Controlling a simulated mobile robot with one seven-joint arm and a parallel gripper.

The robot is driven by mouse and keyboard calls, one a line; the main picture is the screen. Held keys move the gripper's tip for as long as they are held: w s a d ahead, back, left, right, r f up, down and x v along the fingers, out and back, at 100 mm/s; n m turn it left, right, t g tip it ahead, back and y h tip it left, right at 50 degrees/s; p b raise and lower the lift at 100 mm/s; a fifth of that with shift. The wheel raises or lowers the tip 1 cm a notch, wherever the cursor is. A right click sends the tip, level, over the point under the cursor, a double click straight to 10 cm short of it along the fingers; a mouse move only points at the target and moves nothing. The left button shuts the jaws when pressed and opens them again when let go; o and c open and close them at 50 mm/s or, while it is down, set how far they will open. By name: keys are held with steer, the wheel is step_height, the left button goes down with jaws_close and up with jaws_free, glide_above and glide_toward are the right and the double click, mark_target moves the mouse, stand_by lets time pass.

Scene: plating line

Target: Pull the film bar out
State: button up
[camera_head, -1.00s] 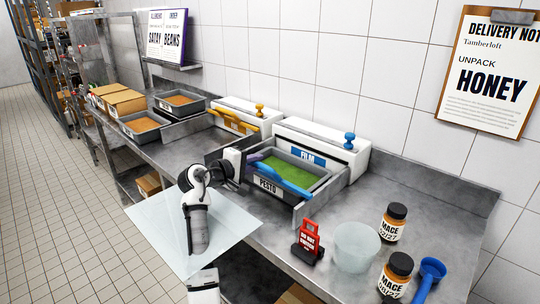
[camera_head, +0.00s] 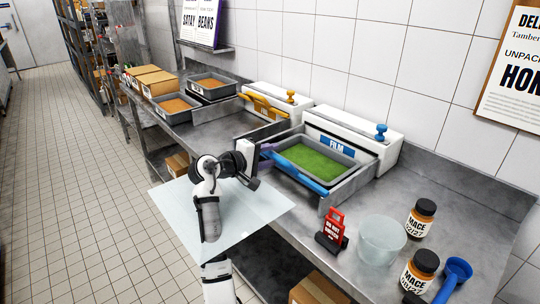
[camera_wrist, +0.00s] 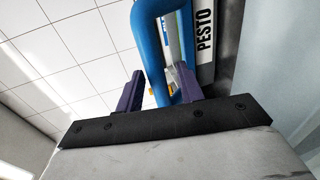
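The film bar (camera_head: 302,178) is a blue bar with a bent end, lying across the front of the white film dispenser (camera_head: 360,134), beside the tray of green pesto (camera_head: 309,162). My gripper (camera_head: 263,152) is at the bar's left end in the head view. In the wrist view, the two purple fingers of my gripper (camera_wrist: 158,88) stand apart, with the blue bar (camera_wrist: 151,42) showing between them. Whether either finger touches the bar is unclear. The PESTO label (camera_wrist: 204,30) shows beside it, on the right.
A red DO NOT sign (camera_head: 332,232), a clear tub (camera_head: 381,241), two MACE jars (camera_head: 421,219) and a blue scoop (camera_head: 455,277) stand at the right. A second dispenser with an orange bar (camera_head: 265,106) is to the left. Brown-filled trays (camera_head: 175,104) are farther left.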

steer(key=shift+d, duration=0.1)
steer(key=b+v, duration=0.3)
steer(key=v, duration=1)
steer(key=shift+s+a+b, duration=0.2)
steer(key=shift+a+b, duration=0.15)
steer(key=shift+b, duration=0.05)
